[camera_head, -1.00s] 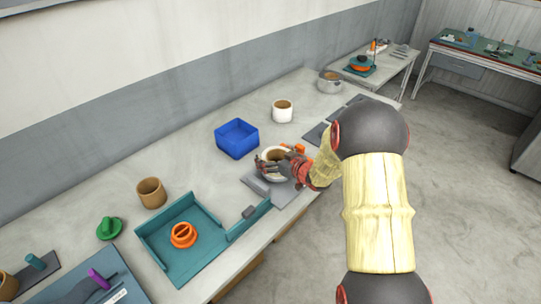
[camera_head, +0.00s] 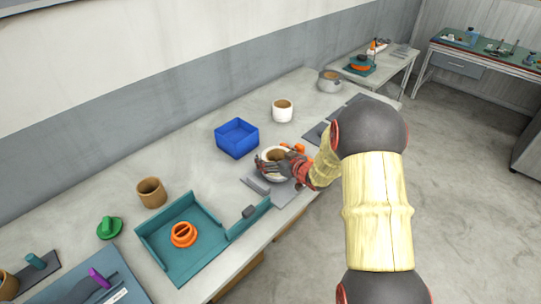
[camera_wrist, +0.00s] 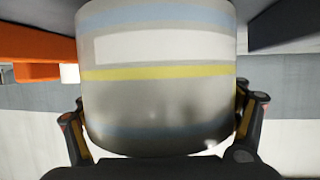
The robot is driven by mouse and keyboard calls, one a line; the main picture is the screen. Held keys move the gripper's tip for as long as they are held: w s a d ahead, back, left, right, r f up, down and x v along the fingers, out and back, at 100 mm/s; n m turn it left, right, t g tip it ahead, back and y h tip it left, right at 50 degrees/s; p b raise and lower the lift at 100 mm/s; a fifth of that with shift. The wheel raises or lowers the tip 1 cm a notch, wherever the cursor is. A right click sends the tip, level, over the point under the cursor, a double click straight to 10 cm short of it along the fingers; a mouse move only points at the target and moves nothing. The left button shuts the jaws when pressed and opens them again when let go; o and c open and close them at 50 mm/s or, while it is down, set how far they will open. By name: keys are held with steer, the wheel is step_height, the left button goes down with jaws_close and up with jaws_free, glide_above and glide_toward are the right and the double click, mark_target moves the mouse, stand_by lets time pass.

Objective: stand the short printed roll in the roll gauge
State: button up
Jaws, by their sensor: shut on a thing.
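The printed roll (camera_wrist: 160,85) fills the middle of the wrist view, a pale cylinder with blue and yellow bands and a white label. My gripper (camera_wrist: 162,112) is shut on it, one finger on each side. In the head view the held roll (camera_head: 272,153) shows its white rim and brown core, above a grey plate fixture (camera_head: 256,186) near the bench's front edge. This fixture may be the roll gauge. An orange part (camera_head: 298,147) stands beside the roll. My fingers hide the roll's bottom, so I cannot tell whether it touches the plate.
A blue open box (camera_head: 236,138) and another white roll (camera_head: 282,111) stand behind. A teal tray (camera_head: 160,262) holding an orange ring piece (camera_head: 184,235) lies to the left, with a brown roll (camera_head: 151,193) and green knob (camera_head: 109,228). A metal pot (camera_head: 331,81) is farther right.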

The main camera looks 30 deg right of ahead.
mark_target(271, 157)
steer(key=shift+f, duration=0.4)
steer(key=o, duration=1.3)
steer(key=shift+o, duration=0.5)
steer(key=shift+f, duration=0.15)
steer(key=shift+s, duration=0.1)
steer(key=shift+p+v, duration=0.9)
steer(key=shift+v, duration=1.45)
steer(key=shift+p+v, duration=1.45)
steer(key=shift+v, duration=1.7)
